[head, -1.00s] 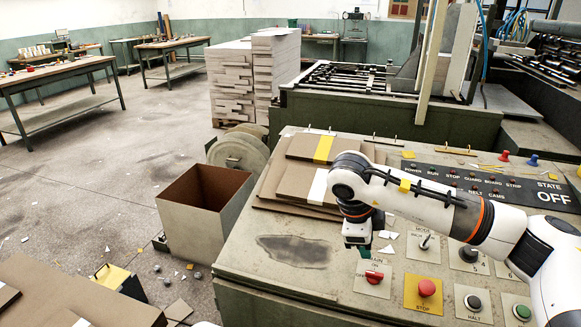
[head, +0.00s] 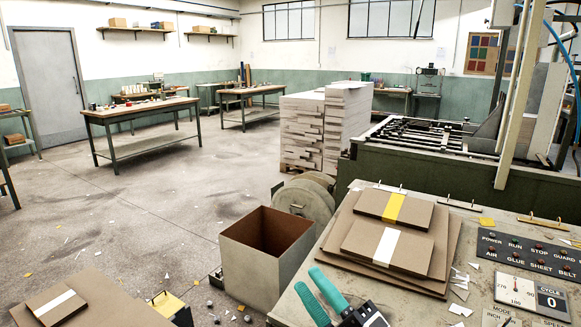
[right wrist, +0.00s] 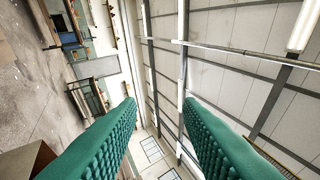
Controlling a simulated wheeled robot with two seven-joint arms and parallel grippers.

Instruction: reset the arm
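My right gripper (head: 310,279) shows at the bottom of the head view, its two teal fingers pointing up and left past the front edge of the control console (head: 453,312). In the right wrist view the ribbed teal fingers (right wrist: 160,104) stand well apart with nothing between them. That view looks across the room towards the ceiling and wall. Most of my right arm is out of the head view. My left gripper is not in view.
An open bin (head: 250,262) stands on the floor beside the console. More board with a white band (head: 54,303) lies at lower left. The floor at left is mostly clear.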

